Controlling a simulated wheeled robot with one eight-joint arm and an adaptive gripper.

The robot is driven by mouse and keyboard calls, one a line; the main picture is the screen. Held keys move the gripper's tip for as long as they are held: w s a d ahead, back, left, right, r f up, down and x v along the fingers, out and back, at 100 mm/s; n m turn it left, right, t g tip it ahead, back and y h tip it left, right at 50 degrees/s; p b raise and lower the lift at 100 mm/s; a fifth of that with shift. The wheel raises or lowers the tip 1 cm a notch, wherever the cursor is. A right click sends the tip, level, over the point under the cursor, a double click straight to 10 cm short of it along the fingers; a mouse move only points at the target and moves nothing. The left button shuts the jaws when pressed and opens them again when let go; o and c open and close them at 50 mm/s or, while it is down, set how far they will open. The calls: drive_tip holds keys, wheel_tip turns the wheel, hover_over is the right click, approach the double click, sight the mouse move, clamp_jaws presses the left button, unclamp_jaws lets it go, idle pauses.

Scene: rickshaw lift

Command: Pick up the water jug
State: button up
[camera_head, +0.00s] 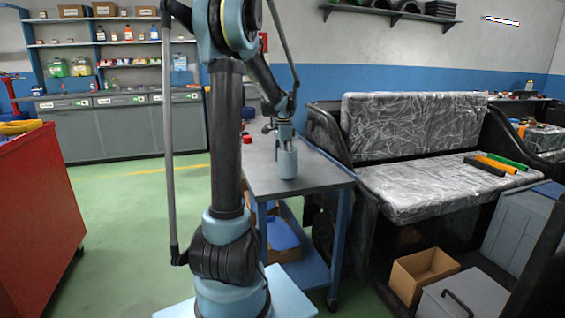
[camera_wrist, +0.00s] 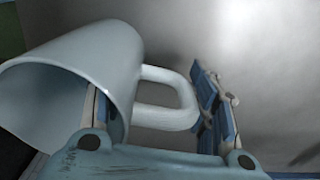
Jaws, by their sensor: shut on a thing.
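The water jug (camera_head: 287,164) is a pale blue-grey, round vessel at the grey top of the blue-legged work table (camera_head: 325,177). In the wrist view the jug (camera_wrist: 95,60) fills the left side, with its open mouth facing the camera and its looped handle (camera_wrist: 165,118) pointing right. My gripper (camera_wrist: 155,115) is shut on the jug: one finger lies at the jug's rim, the other is to the right of the handle. In the head view my gripper (camera_head: 285,138) is directly above the jug. I cannot tell whether the jug's base touches the table.
A small red object (camera_head: 247,139) is on the table behind the jug. A plastic-wrapped seat (camera_head: 420,185) stands to the right, with a cardboard box (camera_head: 424,272) below it. A red cabinet (camera_head: 40,215) is at the left. Green floor is free between.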

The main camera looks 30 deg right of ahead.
drive_tip(key=shift+r, duration=4.8)
drive_tip(key=shift+r, duration=0.1)
